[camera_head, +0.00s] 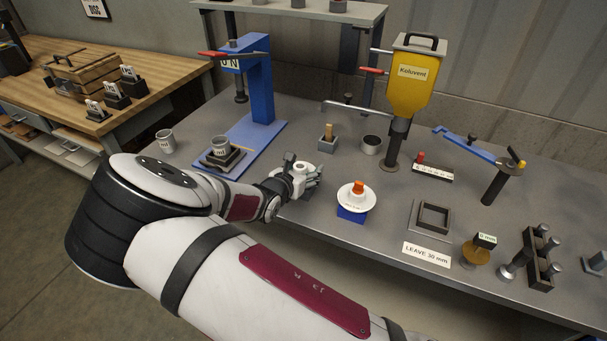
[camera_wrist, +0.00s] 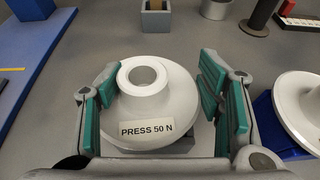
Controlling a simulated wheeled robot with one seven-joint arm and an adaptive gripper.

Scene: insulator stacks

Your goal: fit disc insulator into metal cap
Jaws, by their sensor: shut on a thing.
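A white disc insulator (camera_wrist: 150,110) with a raised round collar and a label reading "PRESS 50 N" sits between the green-padded fingers in the wrist view. My gripper (camera_wrist: 165,100) is shut on it. In the head view my gripper (camera_head: 302,183) is over the table, right of the blue press, and partly hides this disc. A grey block shows under the disc; I cannot tell whether they touch. A grey metal cap (camera_head: 221,145) stands open end up in a dark holder on the press base (camera_head: 255,139). Another grey cap (camera_head: 165,141) stands left of the press.
A second white disc with an orange top (camera_head: 357,196) sits on a blue block (camera_head: 352,214), close right of my gripper. The yellow dispenser (camera_head: 408,80) and a small metal pot (camera_head: 371,145) stand behind. A square frame (camera_head: 433,217) lies to the right.

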